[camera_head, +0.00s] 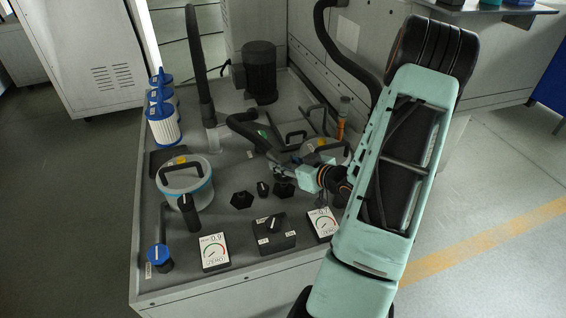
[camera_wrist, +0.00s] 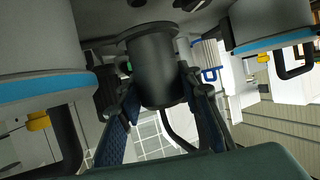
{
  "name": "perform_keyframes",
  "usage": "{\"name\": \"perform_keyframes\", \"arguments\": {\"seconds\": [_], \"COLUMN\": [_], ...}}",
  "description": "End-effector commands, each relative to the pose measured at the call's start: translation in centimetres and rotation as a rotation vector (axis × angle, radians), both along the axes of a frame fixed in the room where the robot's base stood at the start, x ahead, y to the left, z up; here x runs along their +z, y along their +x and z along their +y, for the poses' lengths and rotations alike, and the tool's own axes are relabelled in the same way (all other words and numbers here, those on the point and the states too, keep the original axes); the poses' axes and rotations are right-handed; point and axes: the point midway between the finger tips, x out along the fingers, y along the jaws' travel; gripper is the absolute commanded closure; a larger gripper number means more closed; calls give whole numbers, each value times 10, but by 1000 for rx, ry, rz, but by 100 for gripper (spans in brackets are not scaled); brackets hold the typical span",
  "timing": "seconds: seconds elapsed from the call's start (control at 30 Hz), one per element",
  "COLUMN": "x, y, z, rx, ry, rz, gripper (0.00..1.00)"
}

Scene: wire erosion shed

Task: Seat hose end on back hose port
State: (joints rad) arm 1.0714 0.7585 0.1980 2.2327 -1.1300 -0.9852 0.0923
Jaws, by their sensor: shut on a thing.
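My gripper (camera_head: 290,170) is over the middle of the machine deck, between two lidded canisters. It is shut on a black hose end, a thick round cuff (camera_wrist: 157,62) between the two fingers in the wrist view. In the head view a bent black hose (camera_head: 247,126) runs up and left from the gripper; the gripper partly hides the grip. I cannot tell for sure which fitting is the back hose port. An upright orange fitting (camera_head: 341,128) stands at the right rear of the deck. The cuff's contact with any port is not clear.
A left canister (camera_head: 186,189) and a right canister (camera_head: 318,147) flank the gripper. A tall black hose (camera_head: 201,75) stands upright behind the left one. A motor (camera_head: 260,72), white filters (camera_head: 163,126), gauges (camera_head: 214,252) and a switch box (camera_head: 275,234) crowd the deck.

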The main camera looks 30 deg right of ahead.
Motion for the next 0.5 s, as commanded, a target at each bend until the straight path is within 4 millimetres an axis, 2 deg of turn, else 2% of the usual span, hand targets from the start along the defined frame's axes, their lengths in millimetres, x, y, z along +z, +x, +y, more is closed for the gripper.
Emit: {"name": "perform_keyframes", "arguments": {"seconds": [0.3, 0.5], "x": [-31, -45], "y": [1, 1], "z": [0, 0], "rx": [-1, -1], "ry": [-1, -1], "rz": [-5, -5], "gripper": [100, 100]}}
